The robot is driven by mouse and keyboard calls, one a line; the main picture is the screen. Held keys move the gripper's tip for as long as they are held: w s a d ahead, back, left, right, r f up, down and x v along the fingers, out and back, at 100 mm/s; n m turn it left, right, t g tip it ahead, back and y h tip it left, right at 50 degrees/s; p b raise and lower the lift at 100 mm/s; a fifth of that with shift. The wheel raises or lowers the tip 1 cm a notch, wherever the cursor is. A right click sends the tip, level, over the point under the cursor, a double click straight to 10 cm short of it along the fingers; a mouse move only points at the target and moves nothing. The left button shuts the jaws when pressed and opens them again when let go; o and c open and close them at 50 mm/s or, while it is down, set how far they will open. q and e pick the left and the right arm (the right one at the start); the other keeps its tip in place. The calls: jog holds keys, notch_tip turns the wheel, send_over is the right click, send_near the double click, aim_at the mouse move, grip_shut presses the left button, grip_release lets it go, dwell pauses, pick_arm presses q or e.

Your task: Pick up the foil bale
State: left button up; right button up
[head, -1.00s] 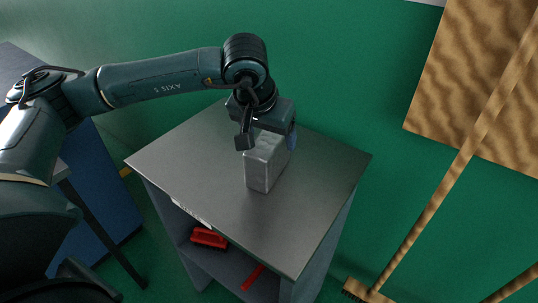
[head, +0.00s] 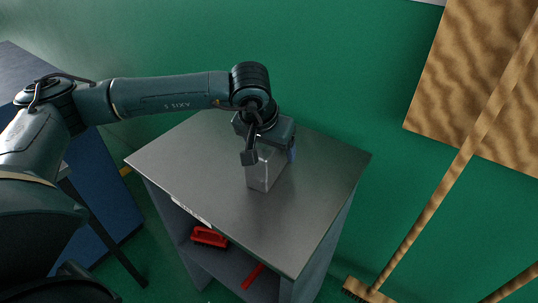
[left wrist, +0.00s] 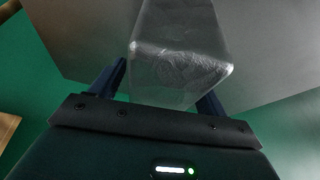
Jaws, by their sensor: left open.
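The foil bale (head: 262,173) is a silver, crinkled block standing on the grey metal top of a cabinet (head: 215,165). In the head view my left gripper (head: 270,159) is over the bale from above, its fingers on either side of it, and it hides the bale's upper part. In the left wrist view the bale (left wrist: 180,65) lies between the two fingers of the open gripper (left wrist: 160,85). I cannot tell whether either finger touches it. My right gripper is not in view.
The cabinet's lower shelf holds a red brush (head: 209,236) and another red item (head: 253,276). The metal top around the bale is clear.

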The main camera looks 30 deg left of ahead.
pick_arm(q)
jog(key=shift+f, duration=0.2)
jog(key=shift+c, duration=0.3)
jog(key=c, duration=1.2)
jog(key=shift+o, duration=0.2)
jog(key=shift+r+p, duration=0.35)
jog(key=shift+r, duration=0.1)
notch_tip(320, 180, up, 10)
jog(key=shift+f, duration=0.1)
